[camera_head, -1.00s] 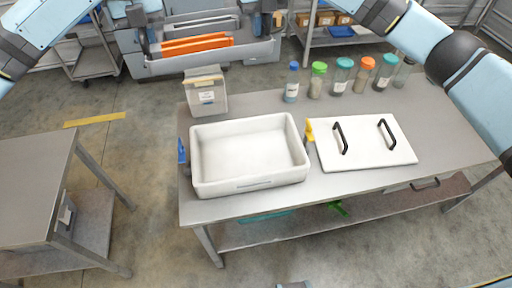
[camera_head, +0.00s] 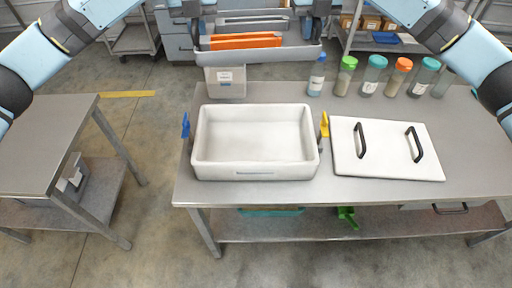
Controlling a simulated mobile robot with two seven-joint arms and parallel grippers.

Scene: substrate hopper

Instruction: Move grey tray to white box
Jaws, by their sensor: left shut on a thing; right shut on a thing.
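The grey tray (camera_head: 262,57) is at the top of the view, held level above the back edge of the table. It has orange dividers or items (camera_head: 246,41) in it. My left gripper (camera_head: 193,32) is shut on the tray's left side and my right gripper (camera_head: 317,30) is shut on its right side. The tips are partly hidden by the tray and the picture's top edge. The white box (camera_head: 255,172) stands open on the table, closer than the tray and apart from it. It looks empty.
A white lid (camera_head: 385,168) with two black handles lies right of the box. Blue (camera_head: 186,126) and yellow (camera_head: 325,125) handles stand at the box's sides. A small container (camera_head: 226,88) is behind it, partly under the tray. Several capped jars (camera_head: 372,75) line the back right.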

